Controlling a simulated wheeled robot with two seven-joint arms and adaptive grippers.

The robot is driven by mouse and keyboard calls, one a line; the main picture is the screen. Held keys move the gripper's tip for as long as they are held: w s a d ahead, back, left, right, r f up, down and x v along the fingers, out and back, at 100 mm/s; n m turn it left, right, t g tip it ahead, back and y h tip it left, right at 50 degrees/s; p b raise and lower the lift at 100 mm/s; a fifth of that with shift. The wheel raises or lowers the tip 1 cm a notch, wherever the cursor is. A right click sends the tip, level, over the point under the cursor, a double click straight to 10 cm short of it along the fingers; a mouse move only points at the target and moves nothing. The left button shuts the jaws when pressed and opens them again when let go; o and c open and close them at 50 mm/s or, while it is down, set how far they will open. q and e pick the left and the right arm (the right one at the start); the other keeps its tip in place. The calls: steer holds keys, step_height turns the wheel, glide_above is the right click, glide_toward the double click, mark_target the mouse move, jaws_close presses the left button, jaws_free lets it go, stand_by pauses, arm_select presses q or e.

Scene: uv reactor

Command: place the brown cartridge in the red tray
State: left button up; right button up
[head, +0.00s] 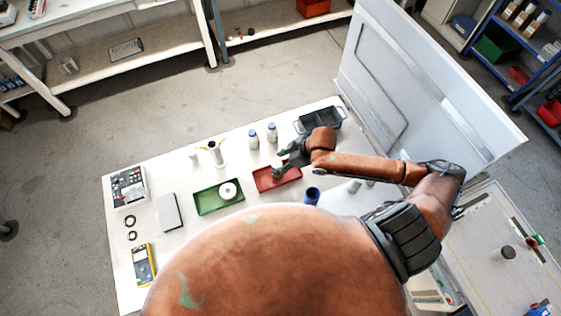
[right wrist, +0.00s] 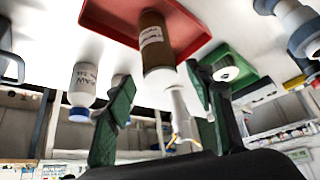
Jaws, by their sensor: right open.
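The red tray (head: 291,177) lies on the white table in the head view. It also shows in the right wrist view (right wrist: 103,20), which is seen upside down. The brown cartridge (right wrist: 155,38), with a white label, stands in the red tray. In the head view my right gripper mostly hides it. My right gripper (head: 281,156) is above the tray's back edge. In the right wrist view its green fingers (right wrist: 161,80) are spread apart, one to each side of the cartridge's near end, with gaps between. My left gripper is not in view.
A green tray (head: 208,207) with a white roll (head: 228,190) lies left of the red tray. White bottles (head: 253,140) stand behind, beside a dark grey bin (head: 331,116). A large white panel (head: 425,85) rises at the right.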

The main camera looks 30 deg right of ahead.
steer(key=v, duration=1.2)
steer(key=shift+r, duration=0.15)
